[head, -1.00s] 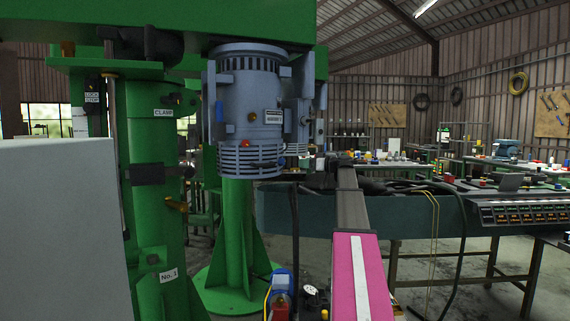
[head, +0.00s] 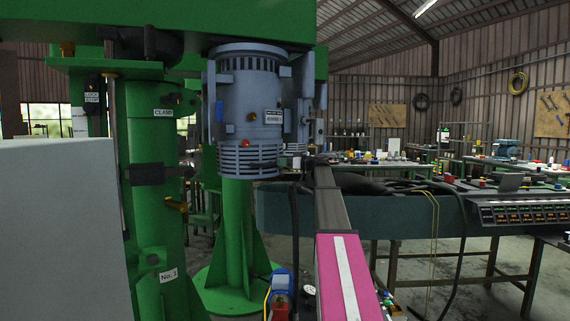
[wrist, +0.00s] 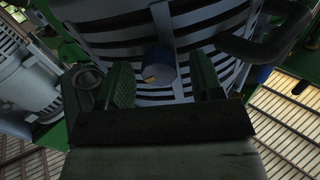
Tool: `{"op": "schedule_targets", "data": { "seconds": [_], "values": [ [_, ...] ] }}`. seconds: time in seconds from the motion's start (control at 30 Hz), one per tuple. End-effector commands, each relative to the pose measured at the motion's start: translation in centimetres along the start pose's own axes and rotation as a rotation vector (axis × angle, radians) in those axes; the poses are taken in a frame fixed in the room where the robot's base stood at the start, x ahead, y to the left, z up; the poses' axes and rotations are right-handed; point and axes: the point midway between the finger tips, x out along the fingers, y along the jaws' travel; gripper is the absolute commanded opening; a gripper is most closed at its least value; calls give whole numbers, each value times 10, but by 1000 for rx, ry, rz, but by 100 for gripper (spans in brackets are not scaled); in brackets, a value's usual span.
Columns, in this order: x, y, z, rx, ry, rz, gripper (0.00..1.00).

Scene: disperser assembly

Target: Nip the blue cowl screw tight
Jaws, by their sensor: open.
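In the wrist view, a round blue knob (wrist: 157,62), which looks like the blue cowl screw, stands out from the slotted grey motor cowl (wrist: 110,40). A small yellowish mark shows on its lower left. My gripper (wrist: 163,80) is open, one green ribbed finger on each side of the knob's line. The knob shows between and just beyond the fingertips; I cannot tell whether they touch it. In the head view, the motor (head: 250,95) hangs under the green frame, with my arm reaching to its lower right. This blue knob cannot be made out there.
An orange knob (head: 251,116) and a red knob (head: 247,143) sit on the motor's near side. A green column (head: 155,210) stands at left. A dark curved bar (wrist: 265,45) is close to the right finger. A bench (head: 400,217) stands behind my arm.

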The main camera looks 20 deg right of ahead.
Motion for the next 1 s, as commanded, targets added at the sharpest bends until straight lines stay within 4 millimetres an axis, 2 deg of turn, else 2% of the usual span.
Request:
{"op": "schedule_targets", "data": {
  "seconds": [0.1, 0.17, 0.2, 0.27, 0.67, 1.0],
  "values": [
    [0, 0, 0, 0, 0, 0, 60],
    [0, 0, 0, 0, 0, 0, 40],
    [0, 0, 0, 0, 0, 0, 27],
    [0, 0, 0, 0, 0, 0, 10],
    [0, 0, 0, 49, 0, -2, 11],
    [0, -1, 0, 289, 0, -2, 11]
  ]
}}
